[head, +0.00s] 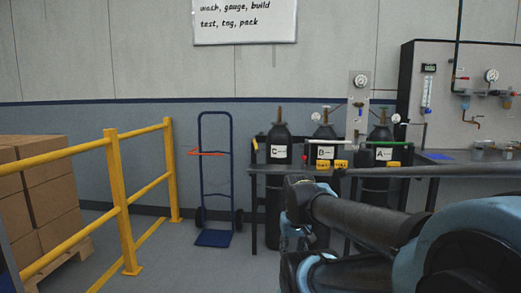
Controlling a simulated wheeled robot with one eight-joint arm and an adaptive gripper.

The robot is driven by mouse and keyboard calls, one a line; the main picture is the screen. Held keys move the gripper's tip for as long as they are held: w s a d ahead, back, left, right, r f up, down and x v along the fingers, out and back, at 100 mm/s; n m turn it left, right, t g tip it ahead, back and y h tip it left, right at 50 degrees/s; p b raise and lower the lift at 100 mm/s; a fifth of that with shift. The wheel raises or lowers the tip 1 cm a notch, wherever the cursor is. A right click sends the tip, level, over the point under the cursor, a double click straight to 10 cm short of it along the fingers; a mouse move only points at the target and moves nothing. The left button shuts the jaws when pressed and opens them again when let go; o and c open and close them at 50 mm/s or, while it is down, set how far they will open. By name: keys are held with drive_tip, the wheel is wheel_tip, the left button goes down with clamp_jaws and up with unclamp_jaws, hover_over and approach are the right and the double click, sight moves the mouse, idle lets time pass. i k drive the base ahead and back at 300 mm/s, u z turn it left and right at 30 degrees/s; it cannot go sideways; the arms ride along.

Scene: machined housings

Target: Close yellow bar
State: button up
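I cannot tell whether any of these bars moves. Small yellow tags (341,164) hang at the front of the gas cylinder rack, too small to read. My arm, dark with blue joints, fills the lower right in front of the rack. My gripper cannot be made out, and nothing shows it touching anything.
Cylinders marked C (278,152), B (323,153) and A (378,154) stand in the rack. A blue hand truck (216,190) leans by the wall. Stacked boxes (50,199) stand behind the railing. A gauge panel (450,75) is at right. Floor (190,265) between railing and arm is clear.

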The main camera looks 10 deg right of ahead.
sight(256, 151)
drive_tip(key=i, duration=0.9)
drive_tip(key=u, duration=0.1)
